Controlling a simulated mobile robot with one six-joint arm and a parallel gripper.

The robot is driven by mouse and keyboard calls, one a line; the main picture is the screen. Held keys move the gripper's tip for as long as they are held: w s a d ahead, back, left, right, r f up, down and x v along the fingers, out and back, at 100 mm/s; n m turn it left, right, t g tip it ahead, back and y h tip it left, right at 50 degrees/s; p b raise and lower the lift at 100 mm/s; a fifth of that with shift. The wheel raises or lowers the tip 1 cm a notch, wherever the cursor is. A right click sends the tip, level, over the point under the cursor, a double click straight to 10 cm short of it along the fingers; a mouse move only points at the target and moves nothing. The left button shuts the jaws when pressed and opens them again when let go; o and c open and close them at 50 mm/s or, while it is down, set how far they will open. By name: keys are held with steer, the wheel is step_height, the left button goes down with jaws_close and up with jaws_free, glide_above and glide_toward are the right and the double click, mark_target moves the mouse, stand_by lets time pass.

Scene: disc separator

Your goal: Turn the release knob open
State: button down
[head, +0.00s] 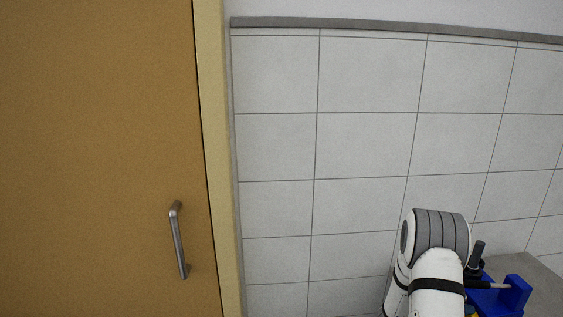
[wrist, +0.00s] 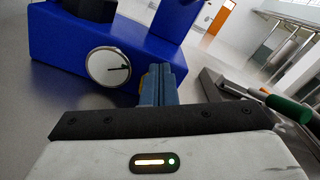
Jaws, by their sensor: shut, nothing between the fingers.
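A blue machine body (wrist: 75,45) fills the upper left of the wrist view. In the head view the blue machine (head: 515,292) is at the bottom right, partly behind my arm, with a black upright part (head: 479,252).
A green-handled metal part (wrist: 288,110) lies right of my gripper in the wrist view. A grey counter (head: 543,272) carries the machine. A tan door with a metal handle (head: 179,240) is at the left of the head view, beside a tiled wall (head: 365,145).

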steer(key=shift+w+f+b, duration=0.25)
steer(key=shift+w+b, duration=0.05)
steer(key=shift+b, duration=0.1)
steer(key=shift+w+a+f+b, duration=0.1)
steer(key=shift+w+f+b, duration=0.3)
steer(key=shift+w+b, duration=0.25)
steer(key=shift+f, duration=0.1)
stand_by(0.4)
steer(key=shift+w+r, duration=0.25)
steer(key=shift+s+a+r, duration=0.1)
steer(key=shift+a, duration=1.45)
steer(key=shift+s+a, duration=0.1)
steer(key=shift+a, duration=1.4)
